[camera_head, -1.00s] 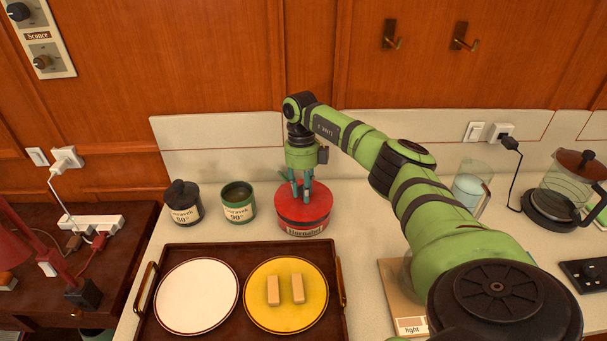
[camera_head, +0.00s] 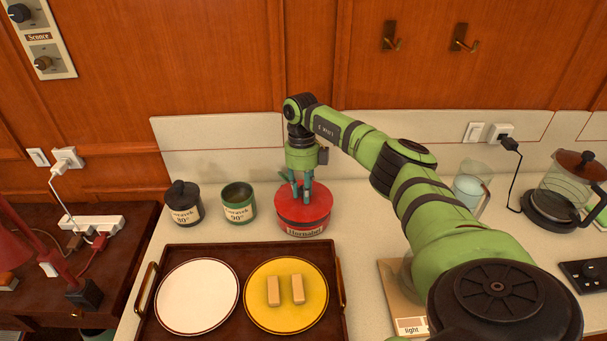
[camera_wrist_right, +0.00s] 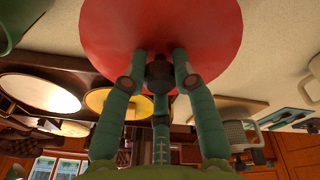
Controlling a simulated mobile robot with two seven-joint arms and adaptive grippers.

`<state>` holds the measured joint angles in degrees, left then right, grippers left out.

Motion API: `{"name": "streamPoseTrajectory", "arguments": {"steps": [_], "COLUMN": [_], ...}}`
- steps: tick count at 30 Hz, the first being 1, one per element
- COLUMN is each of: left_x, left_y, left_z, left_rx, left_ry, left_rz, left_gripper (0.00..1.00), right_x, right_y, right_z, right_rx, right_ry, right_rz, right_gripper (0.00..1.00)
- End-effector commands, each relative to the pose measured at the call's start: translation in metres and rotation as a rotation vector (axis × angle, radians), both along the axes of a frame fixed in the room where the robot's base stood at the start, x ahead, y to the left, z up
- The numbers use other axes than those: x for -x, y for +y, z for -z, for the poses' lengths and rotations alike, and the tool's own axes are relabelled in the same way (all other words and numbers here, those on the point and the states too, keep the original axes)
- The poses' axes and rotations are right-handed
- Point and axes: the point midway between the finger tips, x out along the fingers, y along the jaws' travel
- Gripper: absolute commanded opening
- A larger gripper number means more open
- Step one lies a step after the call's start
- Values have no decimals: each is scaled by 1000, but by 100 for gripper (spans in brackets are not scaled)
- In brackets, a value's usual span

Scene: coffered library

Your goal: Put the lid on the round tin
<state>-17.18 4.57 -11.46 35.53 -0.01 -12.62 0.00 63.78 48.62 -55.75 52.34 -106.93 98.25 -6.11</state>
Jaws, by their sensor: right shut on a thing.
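The round tin (camera_head: 304,231) stands on the counter behind the tray, with a cream label on its front. The red lid (camera_head: 316,206) sits on top of the tin and looks about level; whether it is fully seated cannot be told. My right gripper (camera_head: 302,194) is above the lid, its fingers shut on the lid's dark knob. In the right wrist view the red lid (camera_wrist_right: 165,30) fills the upper middle, with the gripper's fingers (camera_wrist_right: 158,70) around the knob. My left gripper is not in view.
A dark tray (camera_head: 240,255) in front holds a white plate (camera_head: 197,296) and a yellow plate (camera_head: 286,315) with two tan blocks. A lidded dark canister (camera_head: 184,205) and an open green canister (camera_head: 238,205) stand left of the tin. A glass jug (camera_head: 470,187) stands at right.

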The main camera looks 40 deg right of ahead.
Motion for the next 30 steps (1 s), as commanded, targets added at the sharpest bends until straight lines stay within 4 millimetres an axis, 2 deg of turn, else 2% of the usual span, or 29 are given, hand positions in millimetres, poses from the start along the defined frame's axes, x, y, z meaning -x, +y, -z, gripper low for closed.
{"name": "streamPoseTrajectory", "arguments": {"steps": [30], "left_x": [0], "left_y": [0], "left_z": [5], "left_rx": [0], "left_ry": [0], "left_rz": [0], "left_gripper": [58], "right_x": [0], "right_y": [1], "right_z": [9], "right_rx": [1], "right_ry": [2], "right_rz": [-2], "right_gripper": [0]}}
